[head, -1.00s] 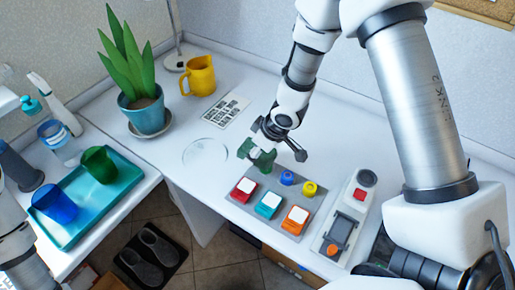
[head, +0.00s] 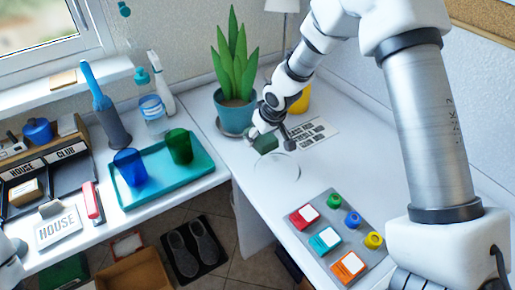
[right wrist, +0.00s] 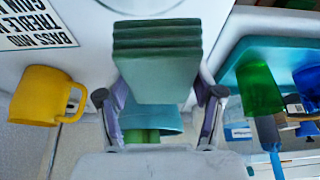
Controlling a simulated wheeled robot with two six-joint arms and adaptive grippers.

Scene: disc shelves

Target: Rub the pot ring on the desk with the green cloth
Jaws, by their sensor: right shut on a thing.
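The pot ring (head: 277,181) is a faint round mark on the white desk, in front of the plant pot. My right gripper (head: 271,139) is shut on the folded green cloth (head: 264,145), just beyond the ring's far edge. I cannot tell whether the cloth touches the desk. In the right wrist view the cloth (right wrist: 158,65) is a thick, layered pale-green block between the two fingers (right wrist: 158,100). My left gripper is out of view.
A plant in a teal pot (head: 236,117) stands close left of the cloth. A yellow mug (head: 303,100) and a printed card (head: 312,133) are behind. A panel of coloured buttons (head: 347,245) lies front right. A teal tray (head: 150,196) with cups is left.

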